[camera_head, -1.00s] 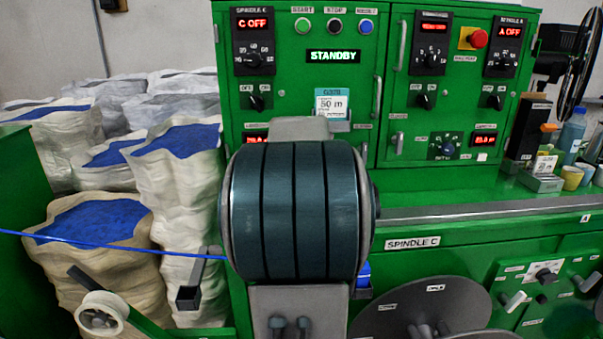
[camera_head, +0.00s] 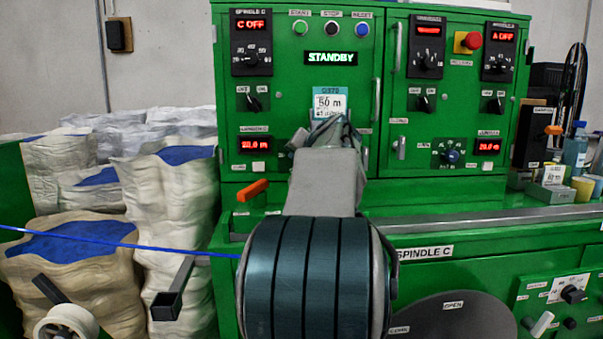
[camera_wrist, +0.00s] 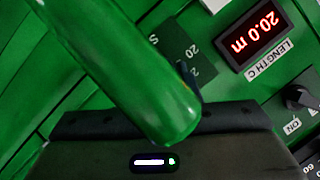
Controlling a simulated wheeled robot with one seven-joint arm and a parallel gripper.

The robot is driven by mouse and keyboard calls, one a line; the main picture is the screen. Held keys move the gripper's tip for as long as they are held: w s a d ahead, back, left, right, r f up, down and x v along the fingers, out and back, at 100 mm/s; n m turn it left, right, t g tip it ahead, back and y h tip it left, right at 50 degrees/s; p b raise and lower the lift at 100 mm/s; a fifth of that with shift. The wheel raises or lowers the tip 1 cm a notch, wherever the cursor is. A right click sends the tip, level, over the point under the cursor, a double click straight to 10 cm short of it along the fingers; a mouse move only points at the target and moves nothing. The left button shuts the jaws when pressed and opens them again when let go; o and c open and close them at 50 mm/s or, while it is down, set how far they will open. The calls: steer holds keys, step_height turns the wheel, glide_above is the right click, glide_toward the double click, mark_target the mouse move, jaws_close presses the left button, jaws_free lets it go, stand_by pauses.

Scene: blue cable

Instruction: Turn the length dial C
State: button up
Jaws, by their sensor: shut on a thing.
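The length dial C shows in the wrist view as a dark plate (camera_wrist: 183,45) with pale numbers and part of a dark knob (camera_wrist: 187,82). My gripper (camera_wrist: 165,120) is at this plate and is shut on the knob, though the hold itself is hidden. In the head view my gripper (camera_head: 330,130) is against the green panel, below the card (camera_head: 330,103) reading 50 m, and hides the dial. The length C display (camera_head: 254,144) reads 20.0 m; it also shows upside down in the wrist view (camera_wrist: 262,35).
A green rounded bar (camera_wrist: 130,70) crosses the wrist view and covers part of the plate. An orange-ended lever (camera_head: 252,190) sticks out left of my arm. Other dials and switches surround the panel. A blue cable (camera_head: 120,243) runs in from the left.

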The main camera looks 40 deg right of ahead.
steer(key=m+b, duration=0.1)
steer(key=m+t+b, duration=0.1)
steer(key=m+t+y+b, duration=0.1)
steer(key=b, duration=0.1)
steer(key=shift+s+d+f+m, duration=0.1)
steer(key=shift+s+d+m, duration=0.15)
steer(key=shift+m, duration=0.15)
steer(key=shift+t, duration=0.4)
steer(key=o, duration=1)
